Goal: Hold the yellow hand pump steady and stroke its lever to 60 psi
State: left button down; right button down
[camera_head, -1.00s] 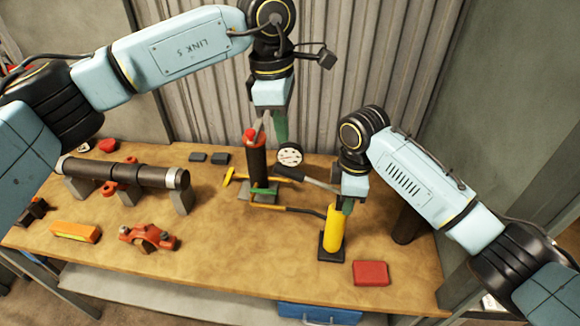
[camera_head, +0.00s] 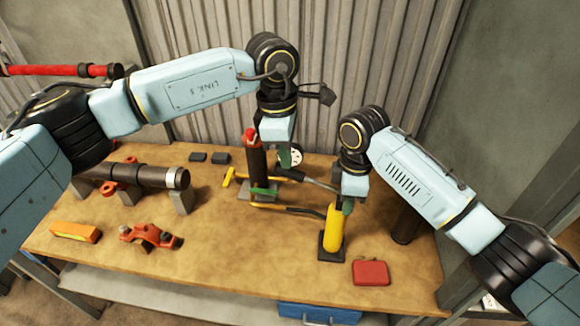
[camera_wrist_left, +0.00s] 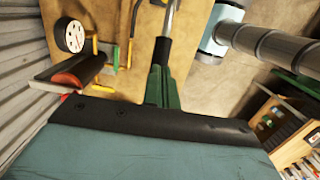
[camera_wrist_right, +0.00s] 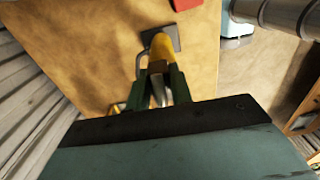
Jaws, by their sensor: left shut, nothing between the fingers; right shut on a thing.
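The yellow hand pump (camera_head: 334,230) stands upright on its dark base plate at the front right of the bench. My right gripper (camera_head: 348,206) is shut on its upper part; in the right wrist view the yellow barrel (camera_wrist_right: 160,45) shows just beyond the green fingers (camera_wrist_right: 158,86). The pump's lever (camera_head: 318,185) runs to the left, ending in a black grip (camera_head: 289,174). My left gripper (camera_head: 284,158) is shut and empty, close above this grip. In the left wrist view the grip (camera_wrist_left: 162,50) lines up with its fingertips; contact is unclear. The round gauge (camera_head: 297,157) is partly hidden and unreadable.
A black cylinder with a red top (camera_head: 257,165) stands just left of my left gripper. A dark pipe on supports (camera_head: 150,175), an orange clamp (camera_head: 149,237) and an orange-yellow level-like block (camera_head: 75,232) lie left. A red pouch (camera_head: 370,273) lies right of the pump. The front middle is clear.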

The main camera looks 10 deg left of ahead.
aim_at(271, 163)
pick_arm(q)
jog(key=shift+f, duration=0.15)
jog(key=shift+f, duration=2.15)
jog(key=shift+a, duration=0.15)
jog(key=shift+a+r, duration=0.3)
jog(key=shift+a, duration=0.45)
jog(key=shift+a+r, duration=0.25)
jog(key=shift+a, duration=0.45)
jog(key=shift+r, duration=0.1)
notch_tip(271, 163, up, 12)
jog(key=a, duration=0.1)
